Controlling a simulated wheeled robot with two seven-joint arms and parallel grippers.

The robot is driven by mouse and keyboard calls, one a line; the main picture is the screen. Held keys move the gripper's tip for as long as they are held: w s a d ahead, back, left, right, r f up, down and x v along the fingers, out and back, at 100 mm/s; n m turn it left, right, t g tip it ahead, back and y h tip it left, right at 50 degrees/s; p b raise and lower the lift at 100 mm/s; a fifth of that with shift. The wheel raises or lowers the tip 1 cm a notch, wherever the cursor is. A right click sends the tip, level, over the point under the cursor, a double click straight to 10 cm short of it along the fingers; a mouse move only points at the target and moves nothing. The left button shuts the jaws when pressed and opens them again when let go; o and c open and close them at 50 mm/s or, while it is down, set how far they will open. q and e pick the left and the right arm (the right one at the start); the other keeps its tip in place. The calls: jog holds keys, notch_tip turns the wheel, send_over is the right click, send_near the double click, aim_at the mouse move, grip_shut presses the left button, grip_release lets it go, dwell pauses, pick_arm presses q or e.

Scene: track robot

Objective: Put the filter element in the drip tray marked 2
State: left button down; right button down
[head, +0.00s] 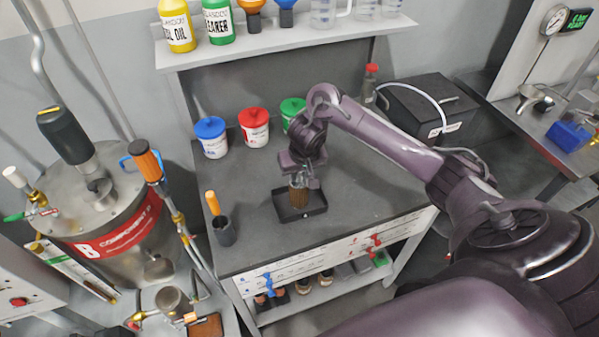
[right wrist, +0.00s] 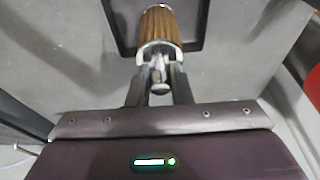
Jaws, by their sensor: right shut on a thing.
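The filter element (head: 298,197) is a brown pleated cylinder with a metal end. It also shows in the right wrist view (right wrist: 160,27). My right gripper (head: 301,178) is shut on its upper end, and the fingers show in the right wrist view (right wrist: 160,72). The filter element is upright, over the inside of a black shallow drip tray (head: 318,208) on the grey workbench. The tray's rim also shows in the right wrist view (right wrist: 202,30). I cannot tell whether the filter element touches the tray floor, and I cannot read a number on the tray. My left gripper is out of view.
Blue (head: 212,138), red (head: 255,128) and green (head: 292,112) lidded tubs stand at the back of the bench (head: 245,243). A dark cup with an orange-handled tool (head: 223,231) stands left of the tray. A black box (head: 425,105) is at the back right.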

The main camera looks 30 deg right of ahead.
jog(key=c, duration=1.3)
grip_release()
jog(key=shift+r, duration=0.4)
jog(key=p+v, duration=0.5)
jog(key=v, duration=0.6)
jog(key=shift+r, duration=0.15)
jog(key=shift+s, duration=0.2)
jog(key=shift+a, duration=0.15)
